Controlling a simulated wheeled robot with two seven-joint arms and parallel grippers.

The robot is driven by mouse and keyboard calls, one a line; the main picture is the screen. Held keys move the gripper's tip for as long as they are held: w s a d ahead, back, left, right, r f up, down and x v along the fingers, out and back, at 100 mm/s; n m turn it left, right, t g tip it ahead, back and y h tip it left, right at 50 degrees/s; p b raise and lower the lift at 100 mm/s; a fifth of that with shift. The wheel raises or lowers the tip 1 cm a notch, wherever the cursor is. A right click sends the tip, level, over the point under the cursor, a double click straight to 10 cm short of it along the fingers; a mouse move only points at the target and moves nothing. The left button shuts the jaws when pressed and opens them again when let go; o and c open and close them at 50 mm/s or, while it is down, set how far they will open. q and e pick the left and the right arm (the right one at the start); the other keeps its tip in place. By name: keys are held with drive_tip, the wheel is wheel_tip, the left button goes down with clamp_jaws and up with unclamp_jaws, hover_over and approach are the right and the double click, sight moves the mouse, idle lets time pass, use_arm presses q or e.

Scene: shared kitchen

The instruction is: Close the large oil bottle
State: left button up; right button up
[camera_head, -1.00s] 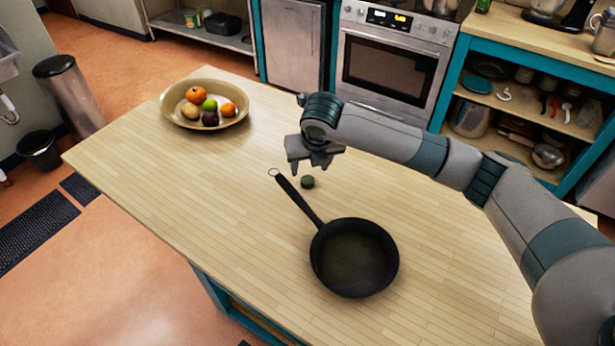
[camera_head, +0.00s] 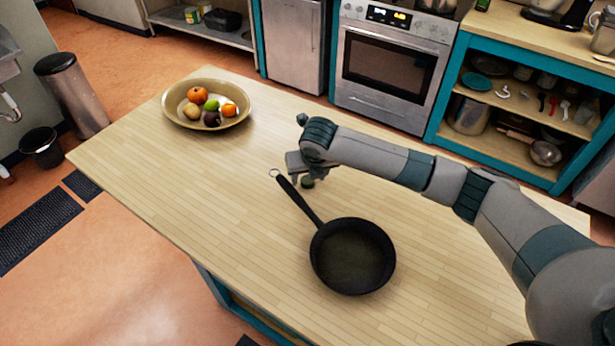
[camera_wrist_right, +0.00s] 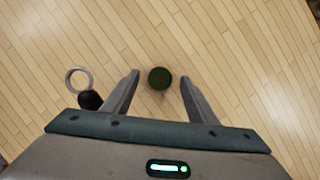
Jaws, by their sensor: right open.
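A small round dark green cap (camera_head: 308,183) lies on the wooden table, just beyond the pan's handle. It also shows in the right wrist view (camera_wrist_right: 159,78), between the two fingers and apart from both. My right gripper (camera_head: 307,177) is open, pointing down low over the cap and partly covering it in the head view. No large oil bottle can be clearly made out. Only the bottom of a dark green item (camera_head: 483,5) shows at the top edge on the back counter, too cut off to identify. My left gripper is not in view.
A black frying pan (camera_head: 352,256) lies on the table (camera_head: 180,200), its handle ring (camera_wrist_right: 78,79) close to my right gripper's left finger in the wrist view. A fruit bowl (camera_head: 240,117) stands at the far left. The table's left part is clear.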

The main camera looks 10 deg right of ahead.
drive_tip(key=shift+w+f, duration=0.2)
drive_tip(key=shift+f, duration=0.35)
drive_tip(key=c, duration=1.2)
drive_tip(key=shift+r, duration=0.15)
